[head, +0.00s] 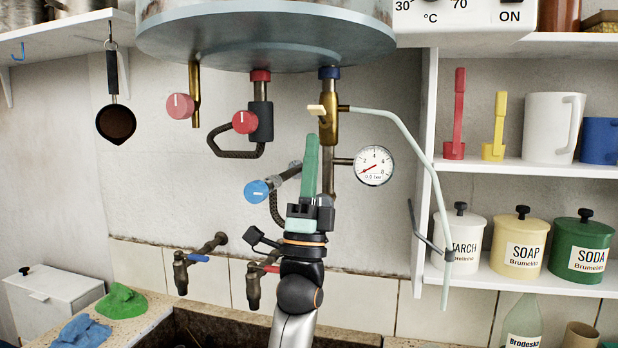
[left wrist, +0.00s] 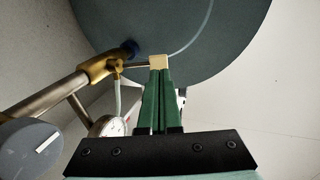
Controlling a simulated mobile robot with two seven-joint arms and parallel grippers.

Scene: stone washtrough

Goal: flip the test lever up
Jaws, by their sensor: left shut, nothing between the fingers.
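The test lever, with a cream tip (head: 316,110), sticks out from the brass valve (head: 329,122) below the boiler's blue-collared pipe. It looks roughly level in the head view. My left gripper (head: 312,138) has its green fingers shut and empty, pointing up just below the lever tip. In the left wrist view, the lever tip (left wrist: 158,62) sits right at the ends of the shut fingers (left wrist: 161,72); I cannot tell whether they touch. My right gripper is not in view.
The boiler (head: 265,35) hangs directly above. A pressure gauge (head: 374,165) is right of my fingers, and a blue knob (head: 257,191) is left. A thin pale tube (head: 408,135) curves down right from the valve. Shelves with canisters (head: 520,245) stand at right.

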